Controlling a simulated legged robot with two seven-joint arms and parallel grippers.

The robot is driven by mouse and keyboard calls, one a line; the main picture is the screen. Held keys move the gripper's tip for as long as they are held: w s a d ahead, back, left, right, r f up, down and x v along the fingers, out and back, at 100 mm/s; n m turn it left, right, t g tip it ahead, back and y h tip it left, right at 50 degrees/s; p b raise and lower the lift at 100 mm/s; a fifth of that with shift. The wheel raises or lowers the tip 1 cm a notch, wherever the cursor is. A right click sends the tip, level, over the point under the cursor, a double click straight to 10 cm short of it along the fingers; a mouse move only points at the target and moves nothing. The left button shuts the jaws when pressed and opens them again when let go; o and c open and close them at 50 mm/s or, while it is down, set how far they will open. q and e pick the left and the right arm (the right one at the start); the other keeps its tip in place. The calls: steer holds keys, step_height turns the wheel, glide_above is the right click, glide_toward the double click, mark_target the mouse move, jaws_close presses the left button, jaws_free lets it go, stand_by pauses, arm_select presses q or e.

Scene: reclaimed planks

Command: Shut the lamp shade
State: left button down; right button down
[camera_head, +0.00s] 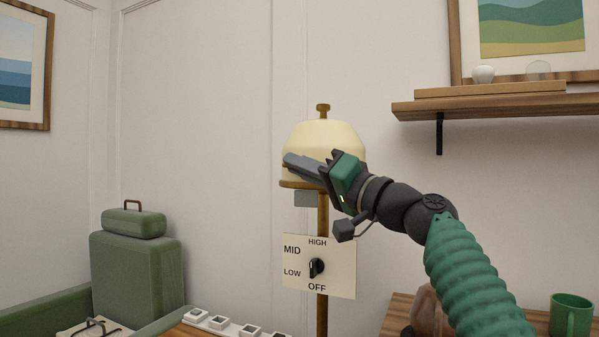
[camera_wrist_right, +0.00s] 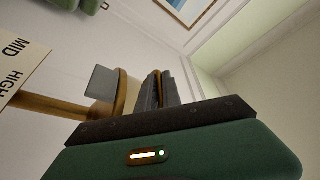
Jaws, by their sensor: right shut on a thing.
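The lamp has a cream shade (camera_head: 322,136) with a brown knob (camera_head: 323,110) on top, above a brown rim (camera_head: 300,185) and post (camera_head: 322,218). A grey tab (camera_head: 305,199) hangs below the rim; it also shows in the wrist view (camera_wrist_right: 101,82). My right gripper (camera_head: 302,166) reaches in from the right, across the front of the shade, and hides part of it. In the wrist view its fingers (camera_wrist_right: 153,92) are closed together beside the rim, with a thin brown part at them. The exact contact is hard to see. My left gripper is not in view.
A dial panel (camera_head: 340,278) marked OFF, LOW, MID and HIGH sits on the post below the shade. A shelf (camera_head: 500,106) is at the upper right. A green case (camera_head: 137,275) stands at the left and a green mug (camera_head: 571,317) at the lower right.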

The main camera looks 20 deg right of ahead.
steer(key=shift+w+f, duration=0.1)
steer(key=shift+f, duration=0.2)
steer(key=c, duration=1.5)
jaws_free()
steer(key=shift+w, duration=0.1)
steer(key=shift+r, duration=0.1)
steer(key=b+v, duration=0.6)
steer(key=v, duration=1.1)
steer(key=shift+d+b, duration=0.15)
steer(key=shift+b, duration=0.25)
